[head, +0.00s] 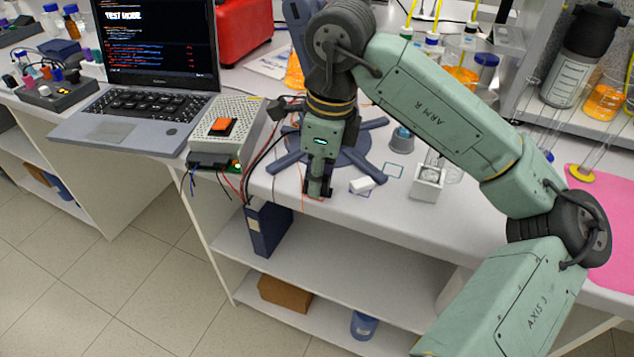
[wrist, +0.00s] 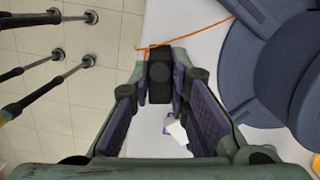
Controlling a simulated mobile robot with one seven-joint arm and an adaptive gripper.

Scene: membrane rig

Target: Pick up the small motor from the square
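The small motor, a dark block (wrist: 159,78) in the wrist view, is between my fingertips and fills the gap between the pads. My gripper (head: 318,190) points down at the bench's front edge, its fingers closed in on both sides of the motor. An orange outline, which looks like the square (wrist: 141,48), shows beside the motor; the rest of it is hidden by the motor and fingers. In the head view my gripper covers most of the motor. I cannot tell whether the motor touches the bench.
A blue round base with legs (head: 354,152) stands close behind my gripper. A controller box (head: 226,130) with wires and a laptop (head: 130,125) are left.

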